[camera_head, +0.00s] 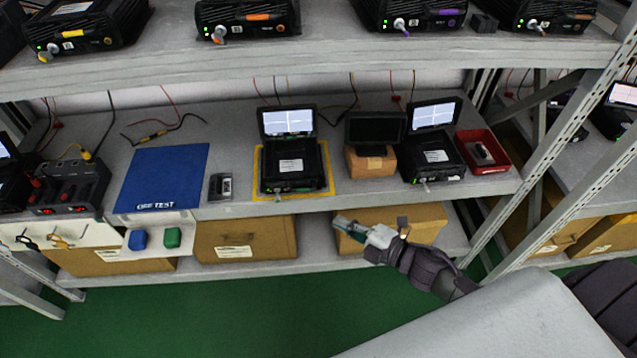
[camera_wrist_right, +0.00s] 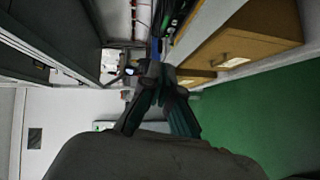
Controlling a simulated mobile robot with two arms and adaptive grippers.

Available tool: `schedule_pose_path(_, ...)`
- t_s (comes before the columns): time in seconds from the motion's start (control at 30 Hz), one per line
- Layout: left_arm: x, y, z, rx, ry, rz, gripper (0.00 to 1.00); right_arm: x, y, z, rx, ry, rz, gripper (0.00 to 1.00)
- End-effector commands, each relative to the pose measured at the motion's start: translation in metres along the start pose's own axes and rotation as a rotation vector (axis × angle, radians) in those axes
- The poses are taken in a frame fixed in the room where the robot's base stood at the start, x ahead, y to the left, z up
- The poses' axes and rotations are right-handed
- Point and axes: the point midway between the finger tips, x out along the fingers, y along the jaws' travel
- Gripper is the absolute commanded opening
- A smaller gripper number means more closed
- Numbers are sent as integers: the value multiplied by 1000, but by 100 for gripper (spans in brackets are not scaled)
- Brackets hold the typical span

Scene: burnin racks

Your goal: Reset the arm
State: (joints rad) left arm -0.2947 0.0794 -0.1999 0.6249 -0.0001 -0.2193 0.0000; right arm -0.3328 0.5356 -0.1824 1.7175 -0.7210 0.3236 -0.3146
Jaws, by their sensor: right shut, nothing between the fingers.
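My right arm comes in from the lower right in the head view. Its gripper (camera_head: 345,225) is just in front of the middle shelf's front edge, before a cardboard box on the lower shelf. The fingers point left and are shut with nothing between them. In the right wrist view the gripper (camera_wrist_right: 160,72) also shows, its fingers together. It touches no object that I can make out. My left gripper is in neither view.
The middle shelf (camera_head: 230,208) holds a blue mat (camera_head: 163,177), two black devices with lit screens, a dark screen on a small box, and a red bin (camera_head: 484,151). Green floor (camera_head: 200,315) lies clear in front.

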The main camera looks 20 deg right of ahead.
Motion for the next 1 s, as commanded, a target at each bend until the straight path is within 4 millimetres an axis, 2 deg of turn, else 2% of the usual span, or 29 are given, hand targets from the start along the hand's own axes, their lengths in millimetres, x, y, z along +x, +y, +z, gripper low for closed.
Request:
schedule_pose_path(0.2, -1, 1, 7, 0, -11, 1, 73, -2, -3, 2, 11, -8, -4, 0)
schedule_pose_path(0.27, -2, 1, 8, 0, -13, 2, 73, -3, -12, 8, 47, -36, -18, 0)
schedule_pose_path(0.33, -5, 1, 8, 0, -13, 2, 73, -6, -34, 20, 126, -95, -49, 0)
schedule_pose_path(0.37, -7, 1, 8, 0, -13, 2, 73, -9, -48, 26, 173, -132, -69, 0)
schedule_pose_path(0.47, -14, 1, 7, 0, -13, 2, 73, -26, -109, 47, 374, -288, -151, 0)
schedule_pose_path(0.5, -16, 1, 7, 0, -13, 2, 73, -36, -138, 52, 463, -358, -188, 0)
schedule_pose_path(0.57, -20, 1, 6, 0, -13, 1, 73, -54, -180, 54, 593, -462, -244, 0)
schedule_pose_path(0.6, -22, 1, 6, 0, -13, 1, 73, -67, -208, 53, 676, -531, -280, 0)
schedule_pose_path(0.67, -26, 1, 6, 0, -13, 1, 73, -89, -248, 46, 793, -633, -338, 0)
schedule_pose_path(0.7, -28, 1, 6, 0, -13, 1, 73, -105, -274, 38, 870, -700, -376, 0)
schedule_pose_path(0.8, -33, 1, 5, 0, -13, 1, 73, -146, -332, 8, 1045, -864, -472, 0)
schedule_pose_path(0.9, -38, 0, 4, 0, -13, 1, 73, -187, -378, -30, 1192, -1016, -565, 0)
schedule_pose_path(1.0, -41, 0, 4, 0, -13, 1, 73, -221, -408, -66, 1302, -1141, -643, 0)
